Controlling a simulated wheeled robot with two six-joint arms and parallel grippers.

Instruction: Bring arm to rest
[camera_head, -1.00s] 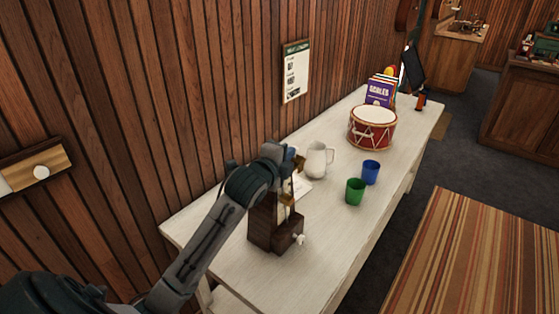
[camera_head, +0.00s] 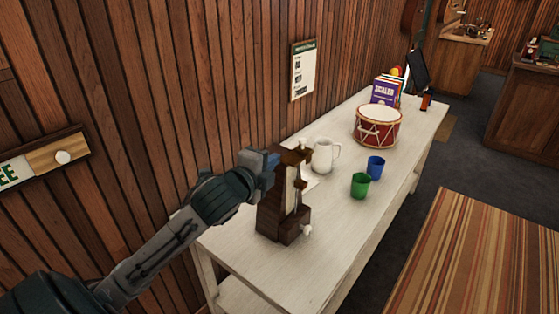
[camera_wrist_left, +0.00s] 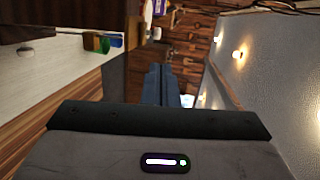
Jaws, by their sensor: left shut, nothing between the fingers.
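My left gripper (camera_head: 270,163) is at the end of my left arm, which reaches in from the lower left in the head view. My right gripper is not in view.
The white table (camera_head: 330,240) holds a white pitcher (camera_head: 326,155), a green cup (camera_head: 361,186), a blue cup (camera_head: 376,167), a red drum (camera_head: 378,127) and books (camera_head: 384,91). A wood-plank wall (camera_head: 150,90) stands close on the left. A striped rug (camera_head: 475,255) lies right.

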